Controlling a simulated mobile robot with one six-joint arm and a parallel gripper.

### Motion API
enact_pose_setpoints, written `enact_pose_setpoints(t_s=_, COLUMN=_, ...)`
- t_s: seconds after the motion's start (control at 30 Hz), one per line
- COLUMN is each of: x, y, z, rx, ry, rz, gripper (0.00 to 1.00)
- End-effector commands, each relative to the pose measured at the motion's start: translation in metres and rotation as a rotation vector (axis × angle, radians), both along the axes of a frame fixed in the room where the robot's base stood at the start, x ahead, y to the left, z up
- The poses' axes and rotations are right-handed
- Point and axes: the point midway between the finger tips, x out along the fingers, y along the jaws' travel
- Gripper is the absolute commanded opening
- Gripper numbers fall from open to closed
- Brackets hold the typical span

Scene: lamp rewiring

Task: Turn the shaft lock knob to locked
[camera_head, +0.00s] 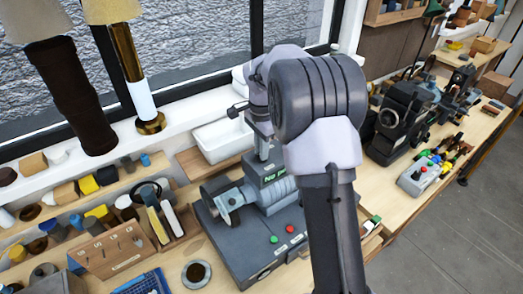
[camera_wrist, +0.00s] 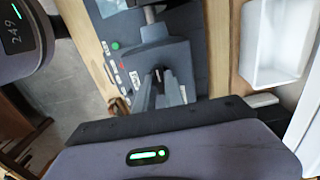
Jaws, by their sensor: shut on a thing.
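The grey machine (camera_head: 232,244) stands on the wooden bench, with green and red buttons on its front panel. It also shows in the wrist view (camera_wrist: 198,58), with its buttons to the left. My gripper (camera_wrist: 160,84) reaches down to the machine's grey housing. Its two fingers are shut on a small dark part, which I take to be the shaft lock knob (camera_wrist: 158,74). Most of the knob is hidden between the fingers, and I cannot read its setting. In the head view my arm covers part of the machine, and the knob cannot be made out there.
A white tray (camera_head: 222,138) stands behind the machine, by the window. A black machine (camera_head: 402,118) and a small box with buttons (camera_head: 418,177) are to the right.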

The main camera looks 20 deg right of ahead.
Motion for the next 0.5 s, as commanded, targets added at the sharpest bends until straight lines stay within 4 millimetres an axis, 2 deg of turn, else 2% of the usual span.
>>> enact_pose_setpoints(t_s=0.4, x=0.0002, y=-0.0007, z=0.0004, rx=-0.001, ry=-0.001, rz=-0.006, gripper=0.00)
enact_pose_setpoints(t_s=0.43, x=0.0002, y=-0.0007, z=0.0004, rx=-0.001, ry=-0.001, rz=-0.006, gripper=0.19)
enact_pose_setpoints(t_s=0.5, x=0.0001, y=-0.0006, z=0.0004, rx=-0.001, ry=-0.001, rz=-0.005, gripper=0.33)
